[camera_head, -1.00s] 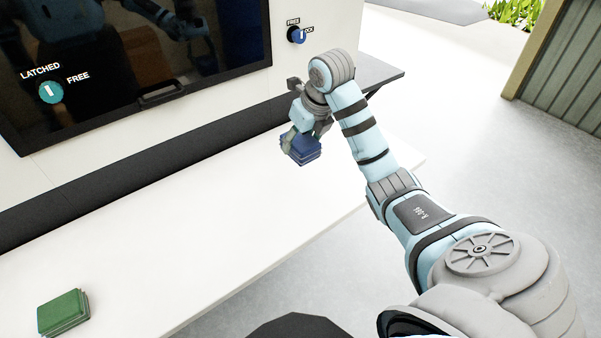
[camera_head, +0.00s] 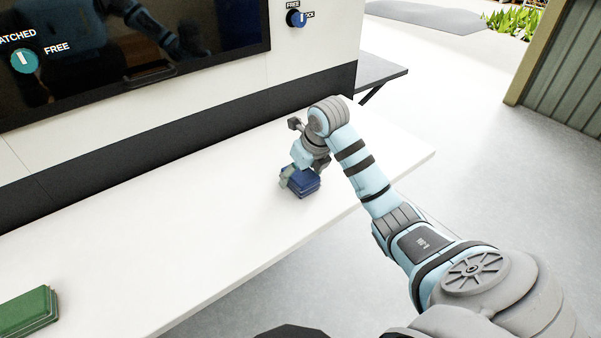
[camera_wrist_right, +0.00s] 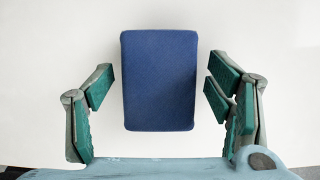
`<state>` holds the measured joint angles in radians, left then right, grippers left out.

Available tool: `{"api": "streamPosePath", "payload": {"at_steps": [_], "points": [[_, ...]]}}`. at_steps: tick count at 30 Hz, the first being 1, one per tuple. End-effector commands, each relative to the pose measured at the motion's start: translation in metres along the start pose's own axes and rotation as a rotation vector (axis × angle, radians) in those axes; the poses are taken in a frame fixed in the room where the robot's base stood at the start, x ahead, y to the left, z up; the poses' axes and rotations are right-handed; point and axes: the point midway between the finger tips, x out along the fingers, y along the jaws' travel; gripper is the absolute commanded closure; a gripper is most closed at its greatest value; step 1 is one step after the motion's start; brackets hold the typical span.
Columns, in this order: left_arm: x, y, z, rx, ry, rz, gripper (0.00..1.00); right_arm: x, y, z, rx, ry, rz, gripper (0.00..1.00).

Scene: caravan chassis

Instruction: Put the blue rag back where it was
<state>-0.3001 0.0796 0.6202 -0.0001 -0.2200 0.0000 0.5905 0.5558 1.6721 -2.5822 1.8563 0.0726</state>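The blue rag (camera_head: 304,184) is a folded, block-like cloth, which appears to rest on the white counter (camera_head: 215,215) near its right end. In the right wrist view, the blue rag (camera_wrist_right: 159,80) lies between the fingers of my right gripper (camera_wrist_right: 160,88). The fingers are apart, with a visible gap on each side of the rag. In the head view, my right gripper (camera_head: 303,172) is directly over the rag and partly hides it. My left gripper is not in view.
A dark window (camera_head: 150,50) with a teal latch knob (camera_head: 24,60) and a blue knob (camera_head: 296,18) are on the white wall behind. A grey shelf (camera_head: 380,70) stands beyond the counter's right end. The middle counter is clear.

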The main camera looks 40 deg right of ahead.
Motion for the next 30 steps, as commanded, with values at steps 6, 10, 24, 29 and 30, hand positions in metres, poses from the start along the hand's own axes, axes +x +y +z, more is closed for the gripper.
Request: {"api": "streamPosePath", "payload": {"at_steps": [6,10,24,29,30], "points": [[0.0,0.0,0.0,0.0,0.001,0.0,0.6,-0.002,0.0,0.0,0.0,-0.001,0.0,0.26],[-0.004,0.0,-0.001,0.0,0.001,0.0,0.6,-0.018,-0.001,0.002,-0.001,-0.004,-0.001,0.26],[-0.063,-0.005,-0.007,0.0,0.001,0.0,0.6,-0.123,0.0,0.002,-0.001,-0.001,0.0,0.26],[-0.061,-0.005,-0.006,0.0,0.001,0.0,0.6,-0.121,0.0,0.001,0.0,-0.001,0.0,0.26],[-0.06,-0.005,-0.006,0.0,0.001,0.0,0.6,-0.121,0.0,0.0,0.0,-0.001,0.0,0.26]]}}
